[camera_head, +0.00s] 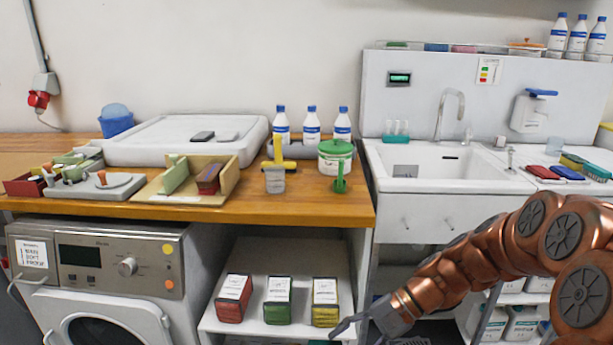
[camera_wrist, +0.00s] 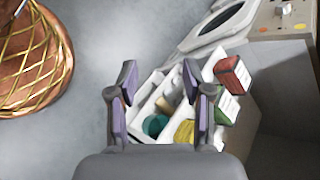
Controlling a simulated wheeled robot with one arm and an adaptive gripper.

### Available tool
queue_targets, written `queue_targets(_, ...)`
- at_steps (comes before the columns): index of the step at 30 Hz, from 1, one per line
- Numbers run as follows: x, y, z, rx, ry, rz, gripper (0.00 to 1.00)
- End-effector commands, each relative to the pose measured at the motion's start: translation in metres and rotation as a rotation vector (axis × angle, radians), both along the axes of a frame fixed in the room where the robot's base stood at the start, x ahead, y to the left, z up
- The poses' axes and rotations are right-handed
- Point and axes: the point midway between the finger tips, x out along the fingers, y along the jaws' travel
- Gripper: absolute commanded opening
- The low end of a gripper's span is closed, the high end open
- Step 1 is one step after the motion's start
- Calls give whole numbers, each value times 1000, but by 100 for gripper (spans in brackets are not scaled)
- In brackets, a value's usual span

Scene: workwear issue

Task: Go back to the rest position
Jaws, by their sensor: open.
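My gripper (camera_head: 352,326) is at the lower middle of the head view, in front of the low shelf and to the right of its boxes. In the wrist view my gripper (camera_wrist: 158,92) has its two fingers spread apart, open and with nothing held between them. The fingers overlap a white compartmented tray (camera_wrist: 142,84) beyond them. My copper arm reaches in from the right of the head view.
A red box (camera_head: 233,299), a green box (camera_head: 277,300) and a yellow box (camera_head: 325,302) stand on the white shelf (camera_head: 248,328) under the wooden counter (camera_head: 300,208). A washing machine (camera_head: 95,270) is left, a sink (camera_head: 425,168) right. Grey floor (camera_wrist: 110,35) is clear.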

Motion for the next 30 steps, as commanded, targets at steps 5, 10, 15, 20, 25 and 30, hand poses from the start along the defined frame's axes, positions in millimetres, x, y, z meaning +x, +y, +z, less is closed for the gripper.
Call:
queue_targets(5, -45, 3, 48, -112, -64, 136, 50)
queue_targets(10, -84, -2, 79, -221, -118, 255, 50)
queue_targets(15, -122, -14, 109, -331, -169, 362, 50)
queue_targets(20, -152, -32, 136, -442, -219, 454, 50)
queue_targets(25, -184, -54, 164, -558, -263, 541, 50)
queue_targets(30, -209, -78, 189, -665, -303, 611, 50)
